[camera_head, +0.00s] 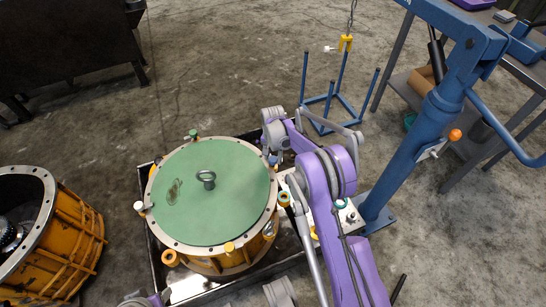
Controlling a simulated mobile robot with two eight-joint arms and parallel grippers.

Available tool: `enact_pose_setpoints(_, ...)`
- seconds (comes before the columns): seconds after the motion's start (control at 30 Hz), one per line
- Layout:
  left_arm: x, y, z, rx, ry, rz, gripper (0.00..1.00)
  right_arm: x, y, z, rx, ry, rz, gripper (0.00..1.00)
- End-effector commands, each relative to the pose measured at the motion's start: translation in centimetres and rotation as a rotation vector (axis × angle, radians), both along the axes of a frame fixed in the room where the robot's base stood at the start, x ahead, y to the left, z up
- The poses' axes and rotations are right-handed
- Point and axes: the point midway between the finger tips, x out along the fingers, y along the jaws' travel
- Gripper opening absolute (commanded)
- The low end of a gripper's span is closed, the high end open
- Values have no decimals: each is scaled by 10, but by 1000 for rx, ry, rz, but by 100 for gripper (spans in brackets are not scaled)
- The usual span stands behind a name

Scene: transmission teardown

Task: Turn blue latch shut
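A round housing with a green lid (212,195) stands in a dark tray, with small coloured latches around its pale rim. A green-topped latch (193,134) is at the far edge, a pale one (140,207) at the left, and a yellow one (228,247) at the near edge. A small bluish part (273,160) at the rim's upper right may be the blue latch; it is too small to be sure. My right gripper (274,142) is beside that part, pointing down; its fingertips are too small to read. My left gripper is not clearly visible.
A yellow ribbed housing (70,245) stands at the left. A blue hoist (425,140) stands right of the tray (153,255), with a blue stand (330,105) behind. A workbench (400,85) is at the upper right.

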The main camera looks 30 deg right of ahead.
Motion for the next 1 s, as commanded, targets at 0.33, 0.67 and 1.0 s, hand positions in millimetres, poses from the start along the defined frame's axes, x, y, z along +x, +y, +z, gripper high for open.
enact_pose_setpoints(0.33, 0, 0, 0, 0, 0, 0, 50, 0, 0, 0, 0, 0, 0, 0)
enact_pose_setpoints(0.67, 0, 0, -2, 0, 1, 0, 50, 0, 0, 0, 0, 0, 38, 0)
enact_pose_setpoints(1.0, 1, 0, -10, 0, 3, 0, 50, 0, 0, -1, 0, 0, 261, 0)
